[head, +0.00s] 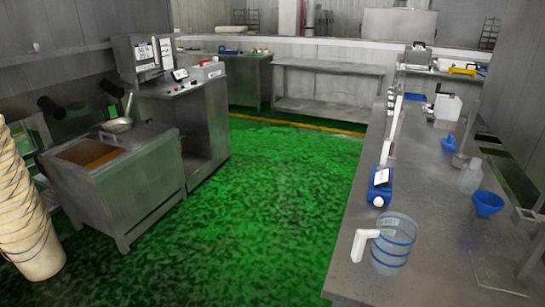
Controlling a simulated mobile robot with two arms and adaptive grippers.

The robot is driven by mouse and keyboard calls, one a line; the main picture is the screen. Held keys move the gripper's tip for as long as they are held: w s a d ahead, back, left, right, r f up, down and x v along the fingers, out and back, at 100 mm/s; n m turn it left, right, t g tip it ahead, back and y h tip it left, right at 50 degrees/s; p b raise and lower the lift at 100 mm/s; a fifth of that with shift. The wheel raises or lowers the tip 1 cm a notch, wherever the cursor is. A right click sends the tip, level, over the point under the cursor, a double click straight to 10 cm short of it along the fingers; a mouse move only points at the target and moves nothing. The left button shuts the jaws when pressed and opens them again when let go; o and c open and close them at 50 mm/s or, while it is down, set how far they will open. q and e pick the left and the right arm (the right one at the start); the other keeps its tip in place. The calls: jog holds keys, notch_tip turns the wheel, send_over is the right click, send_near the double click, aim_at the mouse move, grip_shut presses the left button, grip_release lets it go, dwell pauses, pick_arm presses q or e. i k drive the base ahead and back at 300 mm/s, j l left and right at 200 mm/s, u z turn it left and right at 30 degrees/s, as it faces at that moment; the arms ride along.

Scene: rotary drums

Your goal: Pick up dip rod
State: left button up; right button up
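Neither of my grippers shows in the head view. No object is plainly identifiable as the dip rod. A long, thin white rod-like piece (397,117) shows along the left part of the right-hand steel counter (345,262); I cannot tell whether it is the dip rod. A blue and white handheld device (379,188) lies near it, closer to me. A metal pan or ladle (117,125) with an upright handle rests on the steel vat (140,175) at the left.
A clear measuring jug (393,248) with a white handle stands at the counter's near end. A blue funnel (487,204) and a clear bottle (470,176) stand right of it. Stacked cream buckets (25,215) are at far left. The green floor (250,215) between is clear.

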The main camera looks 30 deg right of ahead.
aim_at(400, 98)
jog(key=z, duration=1.85)
jog(key=i+j, duration=0.1)
jog(key=j, duration=0.85)
jog(key=i+j, duration=0.15)
jog(key=j, duration=0.3)
jog(key=i+j, duration=0.2)
jog(key=j, duration=0.15)
jog(key=i+j+z, duration=0.1)
jog(key=i+j, duration=0.3)
jog(key=j, duration=0.25)
jog(key=i+j+z, duration=0.1)
jog(key=j, duration=0.25)
jog(key=i, duration=0.05)
